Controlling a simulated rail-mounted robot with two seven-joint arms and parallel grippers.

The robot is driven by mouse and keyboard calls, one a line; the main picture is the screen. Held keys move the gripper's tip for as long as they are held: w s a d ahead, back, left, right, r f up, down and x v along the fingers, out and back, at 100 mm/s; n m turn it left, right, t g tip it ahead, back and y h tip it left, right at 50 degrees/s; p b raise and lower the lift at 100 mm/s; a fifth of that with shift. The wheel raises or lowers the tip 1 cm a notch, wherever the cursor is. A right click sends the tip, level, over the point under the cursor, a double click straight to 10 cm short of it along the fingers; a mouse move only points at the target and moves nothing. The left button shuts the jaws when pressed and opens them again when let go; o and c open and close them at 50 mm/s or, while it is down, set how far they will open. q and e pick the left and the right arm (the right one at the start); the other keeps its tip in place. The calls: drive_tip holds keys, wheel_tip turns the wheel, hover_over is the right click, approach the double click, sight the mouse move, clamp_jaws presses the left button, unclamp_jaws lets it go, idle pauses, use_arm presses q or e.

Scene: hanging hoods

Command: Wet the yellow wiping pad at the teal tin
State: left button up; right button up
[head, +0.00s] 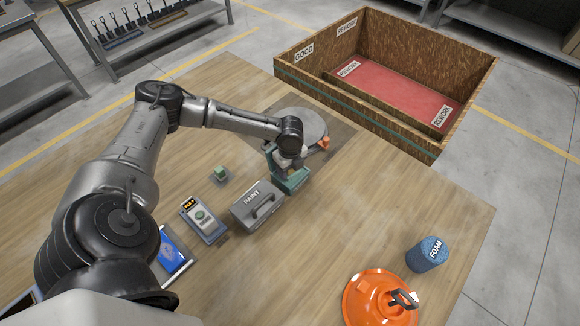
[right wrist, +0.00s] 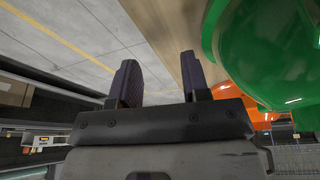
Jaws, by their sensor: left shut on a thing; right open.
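The teal tin (head: 291,182) stands on the wooden table in the head view, just beyond the grey paint box. My left gripper (head: 290,161) is right over the tin, at its opening, pointing down. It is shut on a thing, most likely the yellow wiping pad. The pad itself is hidden by the gripper and the tin, and whether it touches anything inside cannot be told. My right gripper (right wrist: 157,68) is open and empty in the right wrist view, its two dark fingers apart. It is not in the head view.
A paint box (head: 258,208), a green block (head: 220,173) and a grey disc (head: 306,121) surround the tin. An orange hood (head: 366,306) and a blue foam can (head: 427,255) are front right. A green domed thing (right wrist: 270,45) is close to my right gripper. The table's right-middle is clear.

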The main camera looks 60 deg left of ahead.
use_arm(q)
drive_tip(key=shift+s+f, duration=0.1)
drive_tip(key=shift+f, duration=0.1)
use_arm(e)
drive_tip(key=shift+d, duration=0.1)
use_arm(q)
drive_tip(key=shift+r+p, duration=0.45)
drive_tip(key=shift+p, duration=0.05)
use_arm(e)
drive_tip(key=shift+r, duration=0.45)
use_arm(q)
wheel_tip(320, 180, up, 6)
drive_tip(key=p, duration=0.7)
drive_tip(key=shift+f, duration=0.2)
drive_tip(key=shift+r+p, duration=0.45)
drive_tip(key=shift+p, duration=0.2)
use_arm(e)
wheel_tip(320, 180, up, 8)
use_arm(q)
drive_tip(key=shift+d, duration=0.1)
use_arm(e)
drive_tip(key=shift+r, duration=0.1)
